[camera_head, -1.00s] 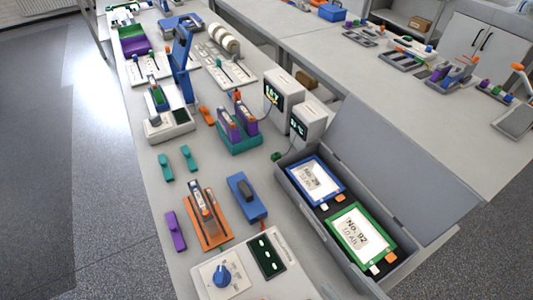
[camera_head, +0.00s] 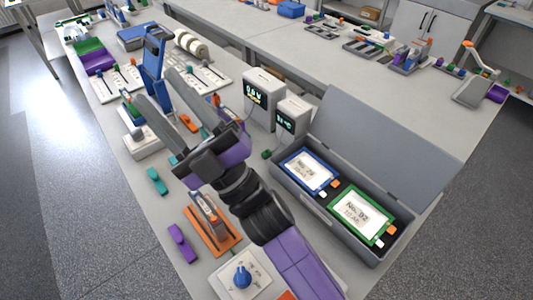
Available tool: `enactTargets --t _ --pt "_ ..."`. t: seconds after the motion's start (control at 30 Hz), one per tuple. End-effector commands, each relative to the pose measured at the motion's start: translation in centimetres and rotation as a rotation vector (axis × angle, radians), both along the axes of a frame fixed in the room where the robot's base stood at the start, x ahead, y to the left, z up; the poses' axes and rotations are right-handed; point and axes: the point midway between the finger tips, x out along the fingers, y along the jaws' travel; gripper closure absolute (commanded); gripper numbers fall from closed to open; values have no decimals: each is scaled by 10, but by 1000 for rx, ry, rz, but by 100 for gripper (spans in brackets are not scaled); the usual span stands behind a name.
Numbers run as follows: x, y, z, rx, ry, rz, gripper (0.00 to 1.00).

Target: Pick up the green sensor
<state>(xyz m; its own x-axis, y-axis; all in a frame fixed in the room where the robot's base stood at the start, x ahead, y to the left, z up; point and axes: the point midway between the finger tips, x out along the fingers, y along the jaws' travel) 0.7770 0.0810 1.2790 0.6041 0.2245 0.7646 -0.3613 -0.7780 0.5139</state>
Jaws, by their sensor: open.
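A small green block (camera_head: 267,154), which looks like the green sensor, lies on the bench at the foot of the smaller white display box (camera_head: 291,118), close to the grey case. A thin cable seems to run near it. My gripper (camera_head: 157,85) is open, with its two long grey fingers pointing up and left over the bench. It is to the left of the green block and apart from it.
An open grey case (camera_head: 318,209) with a blue-framed and a green-framed pack stands right of my arm, its lid raised. A larger display box (camera_head: 262,98), a tall blue device (camera_head: 153,62), an orange tray (camera_head: 228,246) and a teal clip (camera_head: 156,182) are nearby.

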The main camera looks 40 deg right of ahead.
Motion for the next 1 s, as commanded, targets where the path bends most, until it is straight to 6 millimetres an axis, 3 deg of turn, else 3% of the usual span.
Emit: enactTargets --t 0.1,0.27,0.43,0.57,0.67,0.77,0.87,0.9,1.0 --pt "17 27 26 -235 -151 -32 56" --pt "35 67 34 -589 -351 -73 56" --pt "58 96 4 -1015 -566 -98 56" --pt "81 96 -46 -1374 -728 -83 56" --pt "100 73 -96 -1670 -849 -39 56" --pt "119 24 -152 -1984 -967 57 56" --pt "133 -54 -205 -2301 -1075 230 56" --pt "135 -91 -223 -2419 -1115 327 56" --pt "130 -172 -257 -2628 -1205 601 56"
